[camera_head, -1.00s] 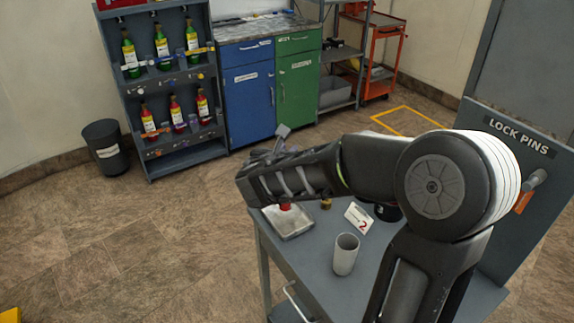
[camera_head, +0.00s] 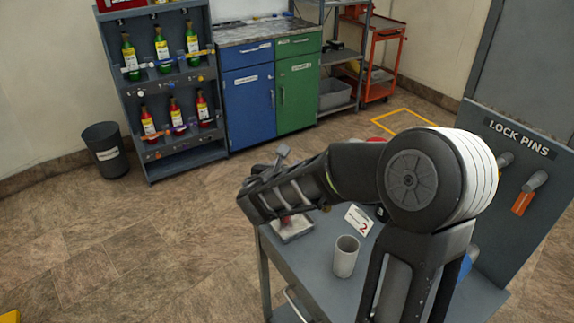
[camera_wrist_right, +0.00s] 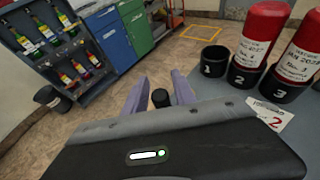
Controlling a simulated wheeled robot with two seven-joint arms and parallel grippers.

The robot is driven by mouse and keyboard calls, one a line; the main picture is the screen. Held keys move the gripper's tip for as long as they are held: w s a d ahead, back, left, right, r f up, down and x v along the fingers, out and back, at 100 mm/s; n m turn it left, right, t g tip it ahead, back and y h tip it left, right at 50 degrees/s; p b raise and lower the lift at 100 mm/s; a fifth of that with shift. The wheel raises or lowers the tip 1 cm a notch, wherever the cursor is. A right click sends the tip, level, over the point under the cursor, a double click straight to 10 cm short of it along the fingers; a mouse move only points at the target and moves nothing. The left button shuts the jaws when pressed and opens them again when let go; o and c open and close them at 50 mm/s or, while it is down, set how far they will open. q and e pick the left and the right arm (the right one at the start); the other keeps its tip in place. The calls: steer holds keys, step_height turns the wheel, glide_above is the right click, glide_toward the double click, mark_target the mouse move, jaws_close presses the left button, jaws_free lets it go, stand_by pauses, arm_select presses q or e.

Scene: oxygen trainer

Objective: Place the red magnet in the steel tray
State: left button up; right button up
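The steel tray (camera_head: 297,233) lies on the grey cart top in the head view, partly hidden under my right gripper. The red magnet (camera_head: 287,219) shows as a small red patch over the tray, just under the gripper; most of it is hidden. My right gripper (camera_wrist_right: 159,80) shows its two fingers apart in the wrist view. A dark knob (camera_wrist_right: 160,97) stands between them, with narrow gaps at its sides; I cannot tell whether it belongs to the magnet. In the head view, the gripper's body hides its fingertips. My left gripper is not in view.
Red cylinders (camera_wrist_right: 297,50) and numbered black holders (camera_wrist_right: 213,61) show in the wrist view. The lock pins panel (camera_head: 525,170) is at the right.

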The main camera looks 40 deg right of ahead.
steer(key=shift+o, duration=0.6)
steer(key=v, duration=1.2)
